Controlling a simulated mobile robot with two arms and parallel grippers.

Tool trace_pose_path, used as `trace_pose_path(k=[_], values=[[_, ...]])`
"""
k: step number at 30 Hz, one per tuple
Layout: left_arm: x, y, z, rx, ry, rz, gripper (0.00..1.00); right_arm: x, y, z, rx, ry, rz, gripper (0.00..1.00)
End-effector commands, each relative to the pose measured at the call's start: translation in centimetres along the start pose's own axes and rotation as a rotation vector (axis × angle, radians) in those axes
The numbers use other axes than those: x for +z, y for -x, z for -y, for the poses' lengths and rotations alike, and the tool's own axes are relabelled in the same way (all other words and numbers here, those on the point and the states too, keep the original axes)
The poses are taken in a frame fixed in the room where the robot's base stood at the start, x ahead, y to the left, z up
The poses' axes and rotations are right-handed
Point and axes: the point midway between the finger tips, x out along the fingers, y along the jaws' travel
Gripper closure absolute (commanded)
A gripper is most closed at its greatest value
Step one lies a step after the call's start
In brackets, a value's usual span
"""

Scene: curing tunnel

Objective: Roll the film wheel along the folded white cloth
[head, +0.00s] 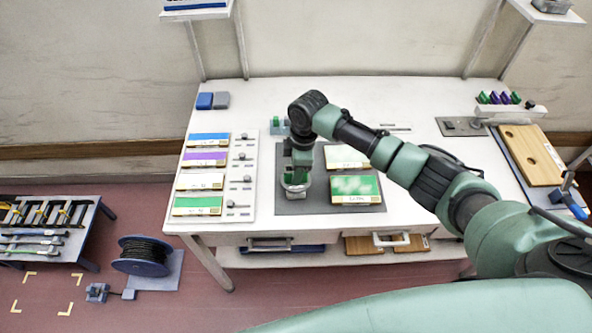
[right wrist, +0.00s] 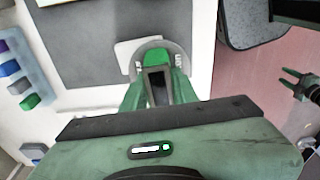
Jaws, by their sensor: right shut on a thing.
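My right gripper (head: 295,182) reaches down over the grey mat on the table. In the right wrist view its green fingers (right wrist: 157,92) are shut on the film wheel (right wrist: 154,57), a green piece with a dark part below it and a grey rounded rim. A small white folded cloth (right wrist: 124,52) lies on the mat's edge, beside and partly behind the wheel. I cannot tell whether the wheel touches it. In the head view the gripper hides most of both. My left gripper (right wrist: 292,80) shows small at the right of the wrist view, its fingers apart, empty.
The grey mat (head: 318,196) also bears a green-topped panel (head: 356,190) and a pale panel (head: 347,157). A board with several coloured panels (head: 243,205) lies left. A wooden board (head: 532,155) lies right. A cable reel (head: 143,256) stands on the floor.

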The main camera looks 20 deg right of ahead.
Motion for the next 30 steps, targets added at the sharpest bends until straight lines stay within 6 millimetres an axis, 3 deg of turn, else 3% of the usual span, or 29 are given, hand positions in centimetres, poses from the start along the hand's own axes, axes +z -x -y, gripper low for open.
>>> trace_pose_path(k=[30], values=[[0.1,-1.1,0.0,0.0,0.0,0.0,0.57,0.0,0.0,-2.2,-0.001,-0.001,0.0,1.0]])
